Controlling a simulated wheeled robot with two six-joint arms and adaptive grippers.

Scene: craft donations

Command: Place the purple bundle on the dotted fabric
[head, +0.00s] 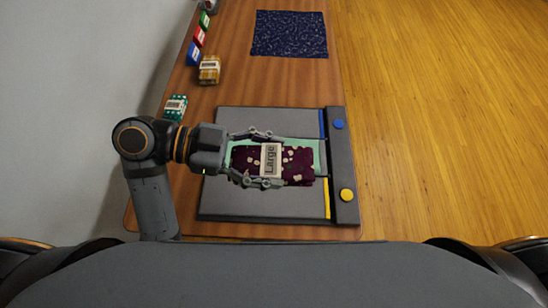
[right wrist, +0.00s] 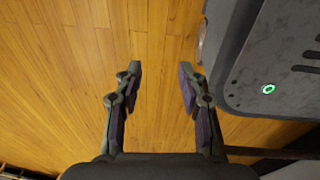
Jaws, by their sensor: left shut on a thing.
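The purple bundle (head: 300,172) is dark, has pale spots and carries a white label reading "Large". My left gripper (head: 271,159) is shut on it, one finger along each side, over the grey board. The dotted fabric (head: 289,33) is a flat navy cloth with small pale marks at the far end of the table, with nothing on it. My right gripper (right wrist: 160,88) is open and empty over the wooden floor in the right wrist view; it does not show in the head view.
The grey board (head: 225,207) has a blue button (head: 339,124) and a yellow button (head: 347,195). A mint-green piece (head: 308,144) shows beneath the bundle. A yellow bundle (head: 209,69), a green bundle (head: 175,107) and coloured blocks line the table's left side. The table between board and navy cloth is clear.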

